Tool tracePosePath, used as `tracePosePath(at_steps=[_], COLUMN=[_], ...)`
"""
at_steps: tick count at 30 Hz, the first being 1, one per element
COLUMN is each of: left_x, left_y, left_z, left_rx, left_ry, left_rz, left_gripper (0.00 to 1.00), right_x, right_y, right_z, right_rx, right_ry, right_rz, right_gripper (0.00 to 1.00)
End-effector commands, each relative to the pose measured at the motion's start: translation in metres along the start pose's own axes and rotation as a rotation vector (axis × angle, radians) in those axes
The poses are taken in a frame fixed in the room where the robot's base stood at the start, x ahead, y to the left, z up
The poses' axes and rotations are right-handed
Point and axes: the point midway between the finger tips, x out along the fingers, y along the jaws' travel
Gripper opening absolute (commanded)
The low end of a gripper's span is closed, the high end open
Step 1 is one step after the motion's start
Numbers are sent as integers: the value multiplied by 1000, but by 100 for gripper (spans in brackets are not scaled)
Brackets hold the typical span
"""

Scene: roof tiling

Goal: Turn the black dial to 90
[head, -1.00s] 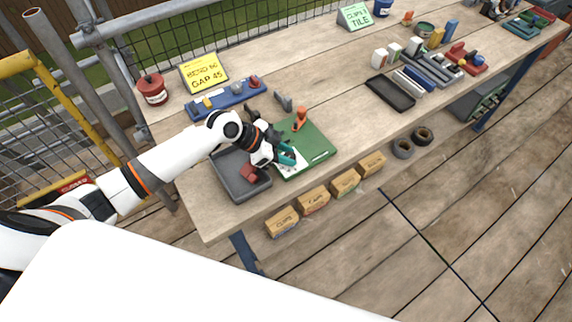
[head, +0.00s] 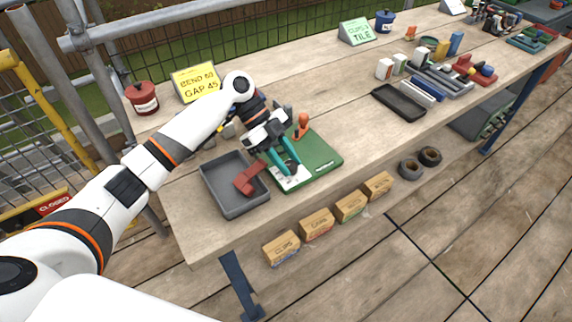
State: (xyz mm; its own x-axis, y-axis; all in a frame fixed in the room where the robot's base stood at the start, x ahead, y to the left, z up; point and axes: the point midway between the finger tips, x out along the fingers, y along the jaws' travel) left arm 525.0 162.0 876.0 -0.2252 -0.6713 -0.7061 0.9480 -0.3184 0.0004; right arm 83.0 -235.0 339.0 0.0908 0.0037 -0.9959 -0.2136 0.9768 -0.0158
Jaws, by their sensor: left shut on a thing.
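A green board (head: 318,158) with an orange-handled lever (head: 303,122) lies on the wooden bench, with a white plate (head: 292,182) at its near-left part. My left gripper (head: 285,167), with teal fingers, points down over this plate. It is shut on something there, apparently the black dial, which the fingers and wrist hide. The dial's pointer and reading cannot be made out. My right gripper is not in view.
A grey tray (head: 224,200) with a red angled piece (head: 247,180) stands close left of the board. A yellow sign (head: 195,82) and a red pot (head: 142,97) are behind. A black tray (head: 398,103) lies right, with bare bench between.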

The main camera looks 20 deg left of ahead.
Motion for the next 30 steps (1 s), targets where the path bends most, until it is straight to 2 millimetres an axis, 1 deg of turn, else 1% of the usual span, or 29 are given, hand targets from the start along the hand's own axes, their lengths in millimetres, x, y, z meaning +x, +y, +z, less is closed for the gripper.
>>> tracePosePath(at_steps=[1, 6, 21, 22, 24, 25, 26, 30], left_x=[1, 1, 1, 1, 1, 1, 1, 0], left_y=[1, 1, 1, 1, 1, 1, 1, 1], left_z=[-1, -1, -1, -1, -1, -1, -1, 0], left_rx=[12, 43, 54, 54, 54, 54, 54, 54], left_ry=[1, 2, 3, 3, 2, 2, 2, 2], left_rz=[-12, -43, -56, -56, -56, -56, -56, -55], left_gripper=[8, 8, 8, 34, 45, 50, 52, 52], right_x=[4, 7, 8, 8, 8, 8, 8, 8], right_y=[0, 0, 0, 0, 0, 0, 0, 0], right_z=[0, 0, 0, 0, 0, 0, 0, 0], right_rx=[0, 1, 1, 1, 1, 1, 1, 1], right_ry=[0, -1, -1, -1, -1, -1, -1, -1], right_rz=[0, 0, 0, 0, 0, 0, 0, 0], right_gripper=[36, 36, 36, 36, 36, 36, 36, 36])
